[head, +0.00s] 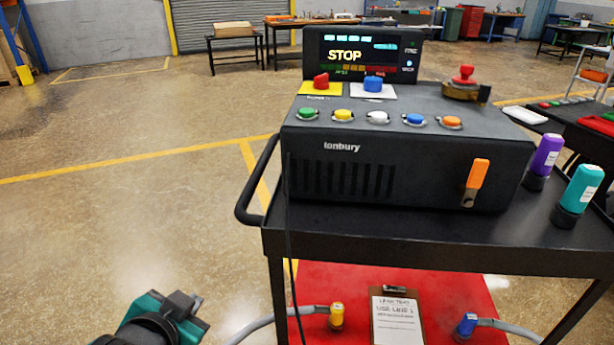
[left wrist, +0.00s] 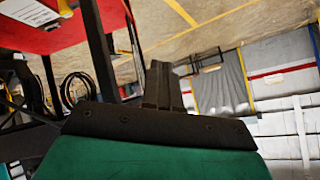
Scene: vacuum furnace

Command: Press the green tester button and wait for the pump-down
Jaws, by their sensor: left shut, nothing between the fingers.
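The tester (head: 400,175) is a dark box marked "lonbury" on top of a black cart. Its green button (head: 308,113) is at the left end of a row of coloured buttons along the front top edge. My left gripper (head: 190,304) is low at the bottom left of the head view, left of the cart and well below the button. It is shut and empty; its closed fingers also show in the left wrist view (left wrist: 162,85). My right gripper is in neither view.
Red and blue knobs and a red emergency knob (head: 464,76) stand on the tester, with an orange lever (head: 477,175) in front. Purple (head: 545,157) and teal (head: 580,190) bottles stand at right. The cart handle (head: 255,185) juts left. The floor at left is clear.

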